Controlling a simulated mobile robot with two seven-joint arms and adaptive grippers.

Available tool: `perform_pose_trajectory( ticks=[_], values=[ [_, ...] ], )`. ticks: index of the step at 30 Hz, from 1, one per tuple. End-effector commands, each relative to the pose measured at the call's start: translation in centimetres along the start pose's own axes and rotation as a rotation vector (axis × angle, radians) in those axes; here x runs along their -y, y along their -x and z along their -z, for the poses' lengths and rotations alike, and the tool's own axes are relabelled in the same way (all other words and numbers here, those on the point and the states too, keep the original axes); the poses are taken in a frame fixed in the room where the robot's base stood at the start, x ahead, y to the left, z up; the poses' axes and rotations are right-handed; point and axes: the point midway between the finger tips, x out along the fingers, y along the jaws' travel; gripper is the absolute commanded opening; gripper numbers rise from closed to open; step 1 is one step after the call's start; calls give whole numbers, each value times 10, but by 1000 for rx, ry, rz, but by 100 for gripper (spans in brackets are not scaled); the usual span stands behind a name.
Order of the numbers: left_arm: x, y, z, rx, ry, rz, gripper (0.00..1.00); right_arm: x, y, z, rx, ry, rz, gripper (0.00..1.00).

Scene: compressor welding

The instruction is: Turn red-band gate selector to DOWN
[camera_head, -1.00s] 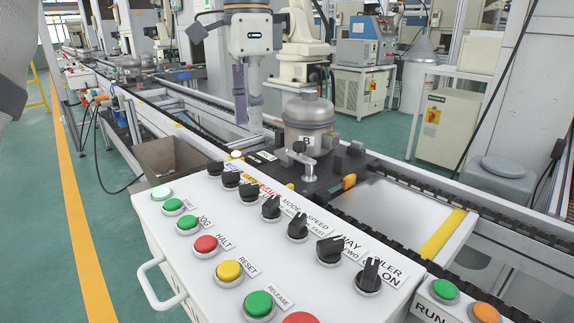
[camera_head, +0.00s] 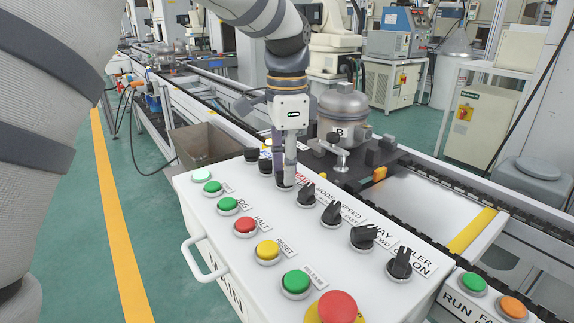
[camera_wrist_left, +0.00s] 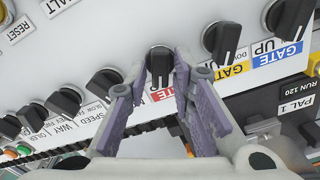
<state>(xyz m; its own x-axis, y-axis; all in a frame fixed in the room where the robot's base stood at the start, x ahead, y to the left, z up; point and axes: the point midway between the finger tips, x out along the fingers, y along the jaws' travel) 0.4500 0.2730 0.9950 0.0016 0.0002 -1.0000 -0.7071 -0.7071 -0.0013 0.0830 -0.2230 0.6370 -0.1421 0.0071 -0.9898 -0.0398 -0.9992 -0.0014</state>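The red-band gate selector is a black rotary knob (camera_wrist_left: 159,60) with a red label (camera_wrist_left: 161,96) on the white control panel (camera_head: 205,222). In the left wrist view it sits between the two purple fingers of my left gripper (camera_wrist_left: 161,66). The fingers are spread, with a small gap visible beside the knob. In the head view my left gripper (camera_head: 285,182) points straight down over this knob and mostly hides it; part of the red label (camera_head: 301,177) shows beside it. The knob's exact setting is hard to read. My right gripper is not in view.
Push buttons, including a red one (camera_head: 245,228), line the panel. A compressor (camera_head: 343,112) stands behind.

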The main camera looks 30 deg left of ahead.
Motion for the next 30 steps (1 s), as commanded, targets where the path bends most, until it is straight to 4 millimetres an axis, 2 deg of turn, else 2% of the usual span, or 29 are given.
perform_pose_trajectory(
  ticks=[2,14,30],
  values=[
    [0,0,0,0,0,0,0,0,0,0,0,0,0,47],
    [0,1,0,0,41,1,0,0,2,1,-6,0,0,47],
    [2,0,0,2,451,-1,0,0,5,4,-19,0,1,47]
  ],
)
